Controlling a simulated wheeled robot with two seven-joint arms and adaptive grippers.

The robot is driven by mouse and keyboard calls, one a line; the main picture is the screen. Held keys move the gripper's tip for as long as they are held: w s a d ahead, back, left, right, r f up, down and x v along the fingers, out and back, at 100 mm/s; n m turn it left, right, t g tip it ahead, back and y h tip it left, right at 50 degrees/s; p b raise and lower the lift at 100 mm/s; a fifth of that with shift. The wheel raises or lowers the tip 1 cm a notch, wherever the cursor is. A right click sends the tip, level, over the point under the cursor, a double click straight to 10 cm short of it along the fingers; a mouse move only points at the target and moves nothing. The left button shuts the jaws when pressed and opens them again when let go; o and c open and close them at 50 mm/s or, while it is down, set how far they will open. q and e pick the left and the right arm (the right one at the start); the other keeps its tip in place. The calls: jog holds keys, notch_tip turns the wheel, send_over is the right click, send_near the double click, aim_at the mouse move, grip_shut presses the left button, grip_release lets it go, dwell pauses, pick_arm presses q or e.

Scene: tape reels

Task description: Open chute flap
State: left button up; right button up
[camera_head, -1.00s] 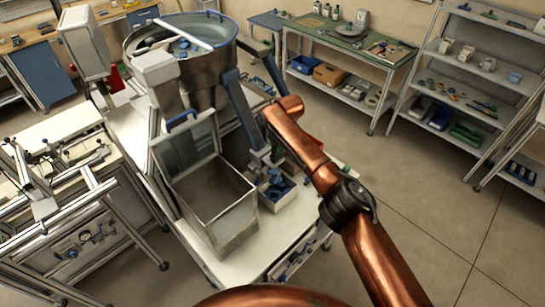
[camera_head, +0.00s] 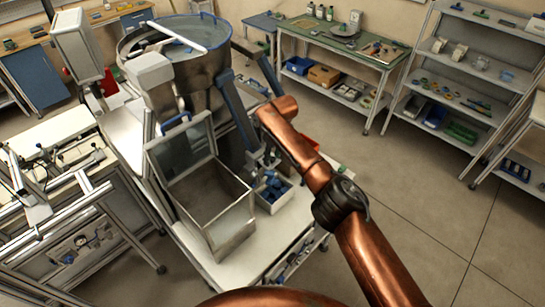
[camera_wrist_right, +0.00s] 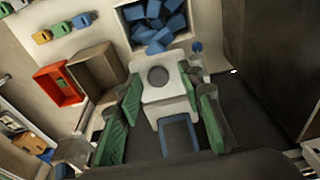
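A blue U-shaped handle (camera_wrist_right: 180,133) lies between the spread fingers of my right gripper (camera_wrist_right: 168,115) in the right wrist view. Beside it is a pale plate (camera_wrist_right: 158,95) with a round grey disc. These may be parts of the chute flap; I cannot tell for sure. The green-padded fingers stand apart, and no grip shows. In the head view my right gripper (camera_head: 266,157) is small and partly hidden, beside the slanted blue supports (camera_head: 236,110) and above a white bin of blue parts (camera_head: 271,190). My left gripper is not in view.
A clear-walled box (camera_head: 212,208) with its blue-handled lid (camera_head: 180,140) raised stands left of my right arm. A large metal bowl (camera_head: 185,75) is behind. In the right wrist view, a red bin (camera_wrist_right: 58,85) and brown bin (camera_wrist_right: 98,70) lie left.

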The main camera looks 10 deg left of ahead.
jog(key=shift+r, duration=0.1)
notch_tip(320, 180, up, 12)
jog(key=s+d, duration=0.1)
jog(key=shift+d+f, duration=0.2)
jog(key=shift+d, duration=0.2)
jog(key=shift+s+f, duration=0.15)
